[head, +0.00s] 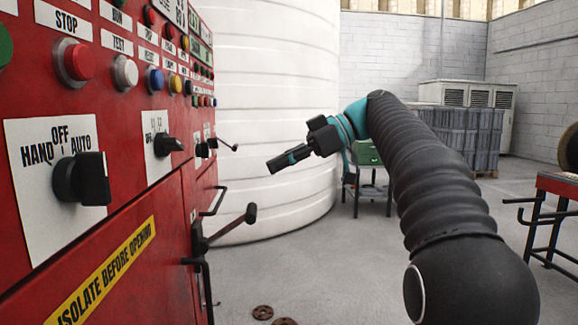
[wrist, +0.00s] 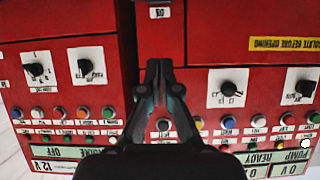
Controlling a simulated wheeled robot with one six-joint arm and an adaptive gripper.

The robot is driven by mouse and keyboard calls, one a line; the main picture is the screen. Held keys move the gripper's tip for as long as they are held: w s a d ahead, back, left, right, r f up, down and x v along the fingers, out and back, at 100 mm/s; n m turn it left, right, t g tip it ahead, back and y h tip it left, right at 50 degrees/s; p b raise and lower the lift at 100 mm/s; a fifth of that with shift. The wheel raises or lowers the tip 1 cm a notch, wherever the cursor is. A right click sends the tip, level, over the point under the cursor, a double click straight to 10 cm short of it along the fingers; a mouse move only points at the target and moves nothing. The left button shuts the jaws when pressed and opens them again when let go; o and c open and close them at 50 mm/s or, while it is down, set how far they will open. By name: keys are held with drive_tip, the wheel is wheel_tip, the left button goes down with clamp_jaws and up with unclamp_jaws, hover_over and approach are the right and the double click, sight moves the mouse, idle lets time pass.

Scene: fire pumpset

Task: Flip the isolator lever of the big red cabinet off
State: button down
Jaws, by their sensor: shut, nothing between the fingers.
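The big red cabinet (head: 110,190) fills the left of the head view. A dark lever with a black grip (head: 250,213) sticks out from its lower front, angled slightly upward. In the upside-down wrist view, the shut fingers (wrist: 161,66) point at the red fronts, near a gap between two cabinet sections. I cannot make out either lever there.
Rotary knobs (head: 82,179) and coloured push buttons (head: 75,62) project from the panel. Black door handles (head: 214,201) stick out below. A white tank (head: 265,100) stands behind, a red-topped table (head: 557,186) at right.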

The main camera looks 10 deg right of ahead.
hover_over(256, 211)
drive_tip(key=f, duration=0.1)
drive_tip(key=a+f, duration=0.1)
drive_tip(key=f, duration=0.1)
drive_tip(key=shift+w+b, duration=0.2)
drive_tip(key=shift+b, duration=0.15)
drive_tip(key=shift+d+f, duration=0.3)
drive_tip(key=shift+f, duration=0.35)
drive_tip(key=shift+d+f, duration=0.25)
drive_tip(key=shift+f, duration=0.35)
drive_tip(key=shift+d+f+b, duration=0.15)
drive_tip(key=shift+f+b, duration=0.15)
drive_tip(key=shift+f, duration=0.3)
